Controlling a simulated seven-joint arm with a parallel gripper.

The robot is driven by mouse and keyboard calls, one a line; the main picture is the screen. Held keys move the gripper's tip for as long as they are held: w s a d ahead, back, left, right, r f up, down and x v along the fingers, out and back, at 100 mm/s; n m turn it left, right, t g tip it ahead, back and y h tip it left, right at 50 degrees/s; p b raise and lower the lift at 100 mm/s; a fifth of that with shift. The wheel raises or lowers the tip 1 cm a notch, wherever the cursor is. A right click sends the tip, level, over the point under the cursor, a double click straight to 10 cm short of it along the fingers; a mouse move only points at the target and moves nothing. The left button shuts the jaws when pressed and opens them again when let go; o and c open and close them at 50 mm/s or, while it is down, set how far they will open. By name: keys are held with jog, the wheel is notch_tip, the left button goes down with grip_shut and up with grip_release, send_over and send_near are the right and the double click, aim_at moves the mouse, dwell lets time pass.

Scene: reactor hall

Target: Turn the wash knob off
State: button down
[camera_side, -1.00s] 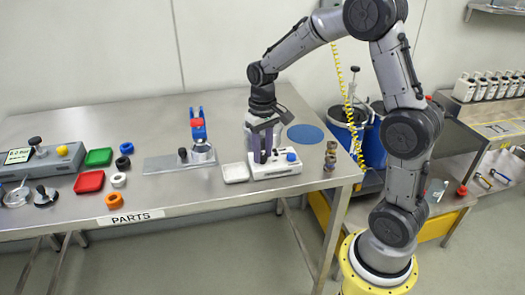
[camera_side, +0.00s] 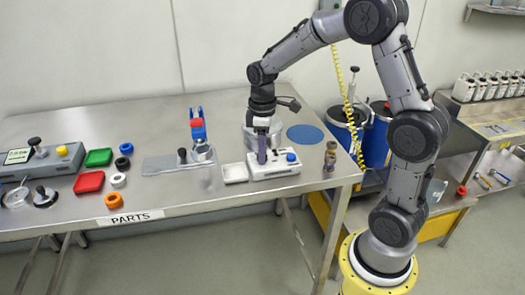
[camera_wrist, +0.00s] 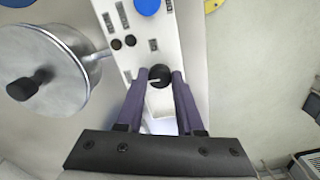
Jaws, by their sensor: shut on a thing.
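The white control box (camera_side: 278,170) stands near the right front of the steel table, with a blue button (camera_side: 291,156) on top. In the wrist view the box's panel (camera_wrist: 186,30) runs upward, with the blue button (camera_wrist: 147,5) at the top edge. A round black knob (camera_wrist: 160,75) with a white pointer mark sits on the panel. My gripper (camera_wrist: 160,77) is shut on this knob, one purple finger on each side. The pointer lies roughly sideways, toward the left finger. In the side view my gripper (camera_side: 262,157) points down at the box and its fingers hide the knob.
A steel pot (camera_wrist: 62,75) with a black-knobbed lid stands close left of the box in the wrist view. A white tray (camera_side: 235,173), a steel plate with a blue-handled fixture (camera_side: 199,130), small brown cylinders (camera_side: 330,160) and a blue disc (camera_side: 305,133) are nearby.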

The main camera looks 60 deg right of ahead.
jog(key=shift+r+n, duration=0.15)
jog(key=shift+n, duration=0.25)
jog(key=c, duration=0.5)
grip_release()
jog(key=shift+c, duration=0.2)
notch_tip(320, 180, up, 14)
dwell(0.3)
